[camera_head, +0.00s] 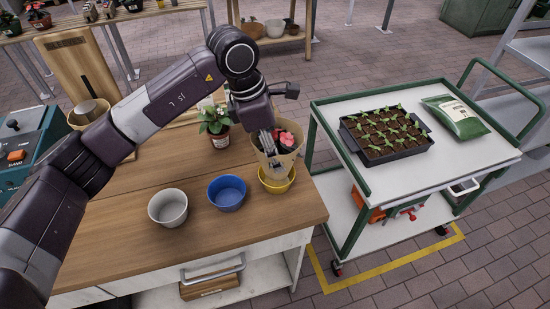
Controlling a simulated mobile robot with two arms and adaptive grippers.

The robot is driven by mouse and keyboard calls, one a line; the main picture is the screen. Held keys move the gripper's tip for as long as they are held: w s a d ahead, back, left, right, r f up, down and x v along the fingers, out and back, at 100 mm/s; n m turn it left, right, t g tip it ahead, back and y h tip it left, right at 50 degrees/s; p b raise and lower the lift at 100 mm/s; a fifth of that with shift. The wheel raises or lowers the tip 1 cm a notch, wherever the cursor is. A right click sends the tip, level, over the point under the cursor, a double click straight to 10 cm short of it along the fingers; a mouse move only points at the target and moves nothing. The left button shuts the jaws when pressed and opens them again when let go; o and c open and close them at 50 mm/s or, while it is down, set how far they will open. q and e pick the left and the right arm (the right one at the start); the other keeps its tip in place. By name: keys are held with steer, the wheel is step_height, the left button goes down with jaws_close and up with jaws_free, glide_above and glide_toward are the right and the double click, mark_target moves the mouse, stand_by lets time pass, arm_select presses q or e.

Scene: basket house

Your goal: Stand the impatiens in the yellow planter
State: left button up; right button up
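A plant with pink-red flowers, which I take as the impatiens (286,140), shows in a tan, tapered sleeve or pot (284,162) at the right end of the wooden bench. Its lower end overlaps the yellow planter (277,187) and seems to be within its rim; whether it rests on the bottom is hidden. It looks roughly upright. My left gripper (269,148) is at the left side of the sleeve's rim, pointing down. Its fingertips are too small and partly hidden to tell whether they are closed on it. My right gripper is not in view.
A blue planter (227,193) and a grey-white planter (168,208) stand left of the yellow one. A potted plant (216,126) stands behind them. Right of the bench, a cart (440,165) bears a seedling tray (386,136) and a green bag (456,118). The bench's front right is clear.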

arm_select(q)
step_height(320, 180, down, 4)
steer(key=shift+p, duration=0.5)
steer(key=shift+f+b, duration=0.4)
steer(key=shift+b, duration=0.15)
steer(key=o, duration=1.4)
steer(key=shift+r, duration=0.1)
